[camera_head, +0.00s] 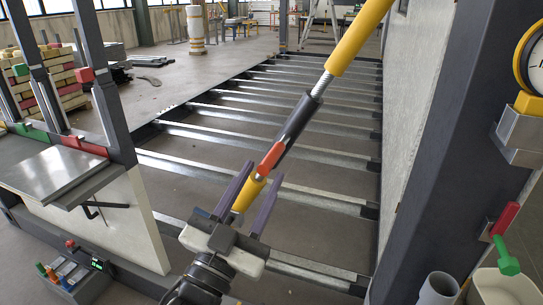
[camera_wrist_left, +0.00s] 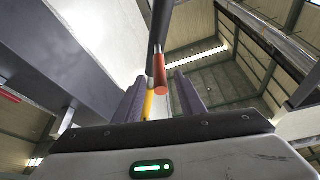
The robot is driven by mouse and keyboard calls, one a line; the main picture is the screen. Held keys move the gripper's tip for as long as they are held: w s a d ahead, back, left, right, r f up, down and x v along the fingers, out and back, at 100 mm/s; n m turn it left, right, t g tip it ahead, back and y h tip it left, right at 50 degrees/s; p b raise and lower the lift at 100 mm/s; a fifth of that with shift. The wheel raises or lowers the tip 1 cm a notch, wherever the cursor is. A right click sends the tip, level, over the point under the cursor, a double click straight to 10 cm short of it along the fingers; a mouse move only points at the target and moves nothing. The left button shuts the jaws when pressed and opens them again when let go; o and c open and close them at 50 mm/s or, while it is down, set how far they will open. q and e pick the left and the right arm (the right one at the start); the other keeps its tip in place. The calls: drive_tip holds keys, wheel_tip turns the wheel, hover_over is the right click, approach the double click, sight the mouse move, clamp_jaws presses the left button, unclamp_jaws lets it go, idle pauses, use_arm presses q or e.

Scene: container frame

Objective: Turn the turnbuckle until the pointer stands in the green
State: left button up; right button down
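The turnbuckle has a dark sleeve (camera_head: 292,127) with an orange part (camera_head: 270,160) near its lower end. A bare threaded rod joins its upper end to a yellow bar (camera_head: 357,37), and a shorter yellow bar (camera_head: 247,193) runs below it. My left gripper (camera_head: 260,172) is open, with its purple-grey fingers on either side of the lower part. The left wrist view shows the orange part (camera_wrist_left: 160,75) beyond and between the fingers; contact cannot be told. A gauge (camera_head: 535,60) with a yellow rim is cut off at the right edge; its pointer and green zone cannot be read.
A dark post (camera_head: 455,120) and pale wall stand to the right. A red handle (camera_head: 505,218), a green handle (camera_head: 505,257) and a white bin (camera_head: 500,287) are at lower right. Steel floor beams (camera_head: 260,140) lie behind the turnbuckle. A metal shelf (camera_head: 65,172) is at left.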

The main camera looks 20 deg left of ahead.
sight(271, 159)
use_arm(q)
drive_tip(key=shift+x, duration=2.8)
clamp_jaws()
